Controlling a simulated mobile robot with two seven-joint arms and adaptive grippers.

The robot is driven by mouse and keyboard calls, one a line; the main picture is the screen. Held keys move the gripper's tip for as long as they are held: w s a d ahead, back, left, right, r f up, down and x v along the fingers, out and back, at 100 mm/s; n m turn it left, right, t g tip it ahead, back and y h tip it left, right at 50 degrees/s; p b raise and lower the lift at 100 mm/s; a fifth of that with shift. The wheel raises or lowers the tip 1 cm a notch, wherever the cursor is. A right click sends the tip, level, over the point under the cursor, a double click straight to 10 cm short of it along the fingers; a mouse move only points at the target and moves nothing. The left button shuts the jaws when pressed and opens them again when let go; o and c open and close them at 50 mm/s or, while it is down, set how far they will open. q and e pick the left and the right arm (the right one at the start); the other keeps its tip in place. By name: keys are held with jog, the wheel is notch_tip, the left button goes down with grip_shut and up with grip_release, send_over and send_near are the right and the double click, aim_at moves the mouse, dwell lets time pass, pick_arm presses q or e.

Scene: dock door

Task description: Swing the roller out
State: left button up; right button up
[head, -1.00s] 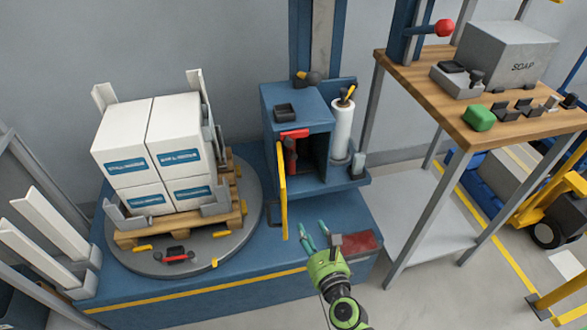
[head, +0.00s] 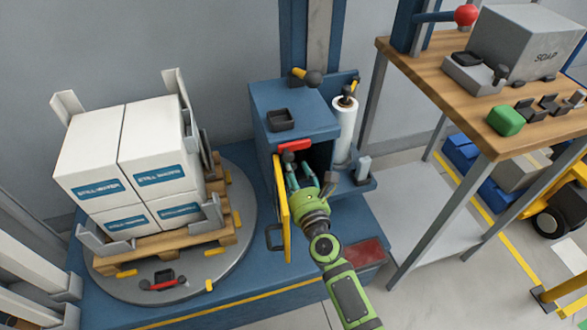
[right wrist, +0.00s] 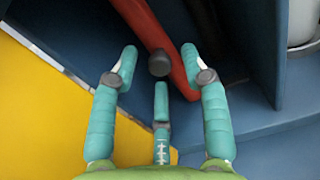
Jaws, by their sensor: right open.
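A red arm (head: 294,147) sits in the opening of the blue cabinet (head: 262,122), its lower part hidden behind my gripper in the head view. In the right wrist view the red bar (right wrist: 150,32) runs down between my fingers, with a dark round knob (right wrist: 159,66) on it; I cannot make out a separate roller surface. My right gripper (head: 297,182) is open at the cabinet mouth. Its fingers (right wrist: 159,56) are spread either side of the knob, not closed on it. The yellow door (head: 281,212) stands open just left of the gripper. My left gripper is not in view.
A white film roll (head: 344,130) stands upright right of the cabinet. A turntable (head: 110,282) with a pallet of white boxes (head: 150,160) is at left. A wooden bench (head: 430,85) stands at right. The blue deck before the cabinet is mostly clear.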

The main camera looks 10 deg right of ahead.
jog(key=shift+w, duration=0.5)
grip_shut()
